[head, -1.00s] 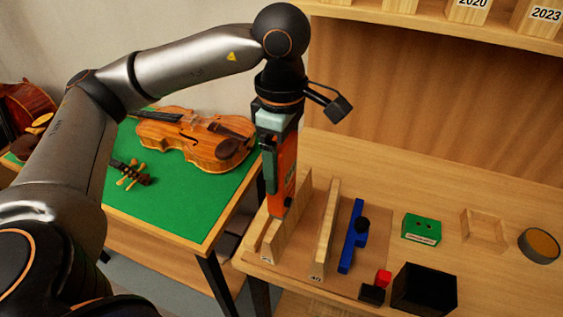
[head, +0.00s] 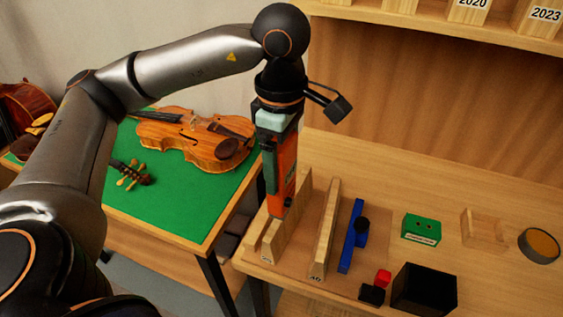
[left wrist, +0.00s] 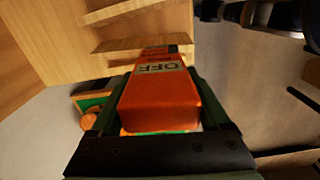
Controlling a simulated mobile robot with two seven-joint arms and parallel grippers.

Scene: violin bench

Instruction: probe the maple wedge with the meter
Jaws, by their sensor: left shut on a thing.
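My left gripper (head: 278,150) is shut on an orange meter (head: 284,178) and holds it upright, its dark end down. In the left wrist view the meter (left wrist: 160,100) fills the space between the fingers, and its display reads OFF. The meter's lower end is at the left of two pale wooden wedges (head: 270,241), hiding part of it; I cannot tell whether they touch. A second wooden wedge (head: 326,230) stands to the right. Both carry small labels that I cannot read surely, so I cannot tell which is maple. My right gripper is out of view.
A violin (head: 195,140) lies on the green-topped table (head: 190,205) at left.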

